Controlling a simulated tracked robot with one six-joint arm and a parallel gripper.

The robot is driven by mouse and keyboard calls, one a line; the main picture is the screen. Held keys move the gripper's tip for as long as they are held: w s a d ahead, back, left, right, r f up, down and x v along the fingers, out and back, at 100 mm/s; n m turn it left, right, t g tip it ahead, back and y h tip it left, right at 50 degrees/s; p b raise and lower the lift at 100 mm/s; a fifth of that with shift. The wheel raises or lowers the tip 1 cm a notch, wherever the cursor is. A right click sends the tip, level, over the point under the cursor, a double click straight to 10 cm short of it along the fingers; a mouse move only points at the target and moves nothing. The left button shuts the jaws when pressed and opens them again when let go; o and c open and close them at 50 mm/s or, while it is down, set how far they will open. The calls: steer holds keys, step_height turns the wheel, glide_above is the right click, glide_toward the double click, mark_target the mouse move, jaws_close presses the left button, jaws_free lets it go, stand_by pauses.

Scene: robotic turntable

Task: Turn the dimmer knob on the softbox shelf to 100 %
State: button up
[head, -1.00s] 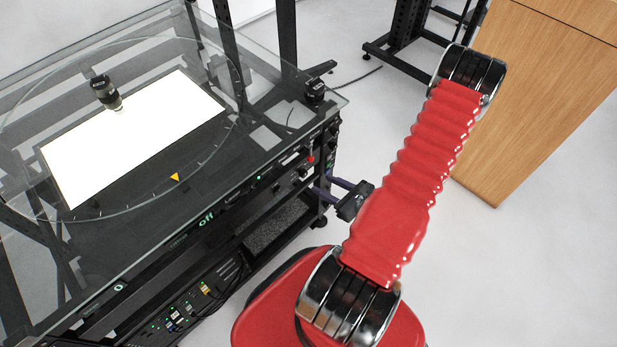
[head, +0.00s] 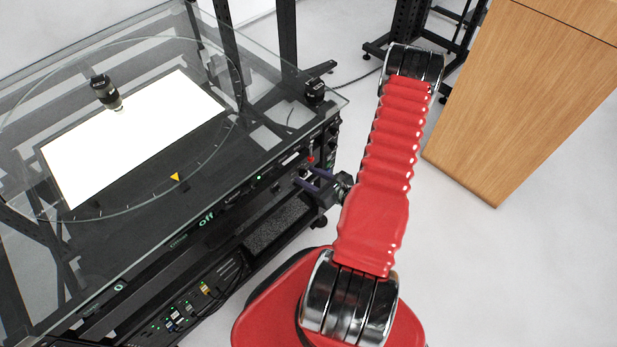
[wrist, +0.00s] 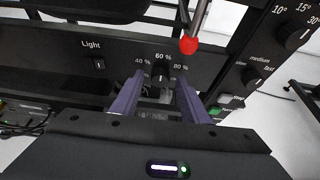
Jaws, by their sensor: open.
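The dimmer knob (wrist: 160,74) is small and black and sits on a dark panel in the wrist view. White marks of 40 %, 60 % and 80 % stand around it; its pointer is too small to read. My gripper (wrist: 160,82) is open, with its purple fingers left and right of the knob, and the knob shows between their tips. I cannot tell whether they touch it. In the head view my gripper (head: 304,179) is at the right front edge of the turntable rig, where the knob is too small to make out.
A red-tipped lever (wrist: 189,44) hangs just above and right of the knob. A Light switch (wrist: 98,64) is to the left. More knobs (wrist: 293,37) are on the right panel. The glass turntable (head: 150,140) lies left, a wooden cabinet (head: 520,100) right.

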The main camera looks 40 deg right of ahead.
steer(key=shift+c, duration=0.2)
steer(key=c, duration=0.9)
steer(key=shift+a, duration=0.2)
jaws_close()
steer(key=shift+d, duration=0.15)
